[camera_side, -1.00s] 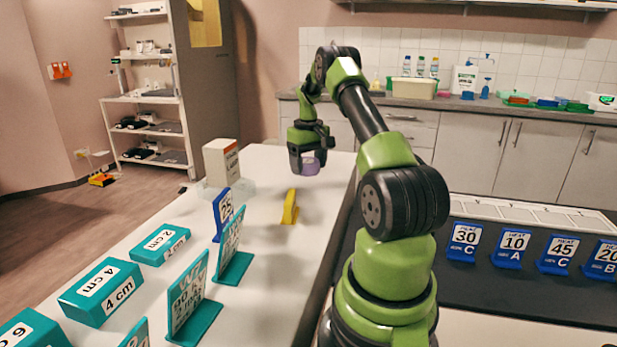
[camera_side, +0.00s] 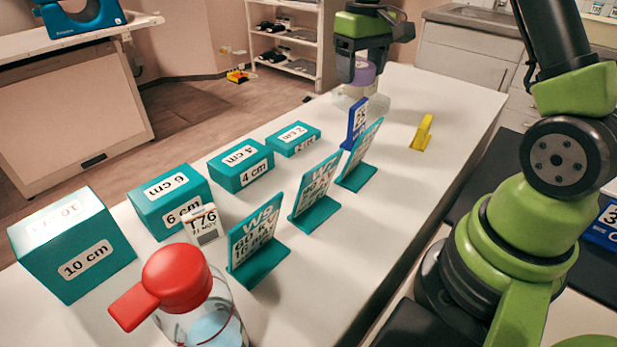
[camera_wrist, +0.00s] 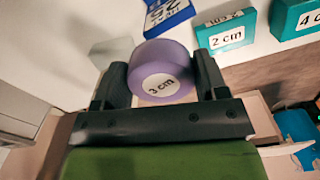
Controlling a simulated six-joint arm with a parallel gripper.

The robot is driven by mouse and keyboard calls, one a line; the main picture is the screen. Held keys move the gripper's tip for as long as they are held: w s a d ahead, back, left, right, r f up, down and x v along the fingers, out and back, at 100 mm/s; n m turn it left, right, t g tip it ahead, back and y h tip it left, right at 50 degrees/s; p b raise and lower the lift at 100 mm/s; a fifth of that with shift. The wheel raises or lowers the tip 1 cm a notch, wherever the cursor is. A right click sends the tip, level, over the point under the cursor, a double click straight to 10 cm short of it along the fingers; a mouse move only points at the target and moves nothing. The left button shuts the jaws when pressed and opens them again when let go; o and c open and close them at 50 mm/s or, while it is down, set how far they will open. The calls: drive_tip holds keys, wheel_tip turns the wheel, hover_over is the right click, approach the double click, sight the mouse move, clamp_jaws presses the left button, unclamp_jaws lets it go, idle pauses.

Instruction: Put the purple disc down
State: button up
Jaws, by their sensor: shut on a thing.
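The purple disc (camera_wrist: 160,66), marked 3 cm, is between my gripper's fingers in the wrist view. My gripper (camera_wrist: 161,78) is shut on it, one dark finger on each side. In the side view, my gripper (camera_side: 363,66) is at the far end of the white table, pointing down. The disc (camera_side: 364,74) shows at its lower end, partly covered by the fingers.
Teal blocks marked 2 cm (camera_side: 293,139), 4 cm (camera_side: 240,165), 6 cm (camera_side: 170,200) and 10 cm (camera_side: 72,245) line the table's left side. A blue sign (camera_side: 355,122) stands near the tray. A yellow piece (camera_side: 422,132) is to the right. A red-capped bottle (camera_side: 176,277) is in front.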

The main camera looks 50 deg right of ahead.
drive_tip(key=s+a+n, duration=0.2)
drive_tip(key=a+n, duration=0.1)
drive_tip(key=a, duration=1.1)
wheel_tip(320, 180, up, 7)
drive_tip(key=w+m, duration=0.1)
drive_tip(key=m, duration=0.2)
drive_tip(key=shift+f, duration=0.2)
drive_tip(key=shift+w+f, duration=0.1)
drive_tip(key=shift+w, duration=0.05)
hover_over(314, 162)
wheel_tip(314, 162, down, 9)
drive_tip(key=shift+n, duration=0.4)
wheel_tip(314, 162, down, 10)
drive_tip(key=shift+r, duration=0.1)
drive_tip(key=o, duration=0.9)
drive_tip(key=shift+o, duration=0.2)
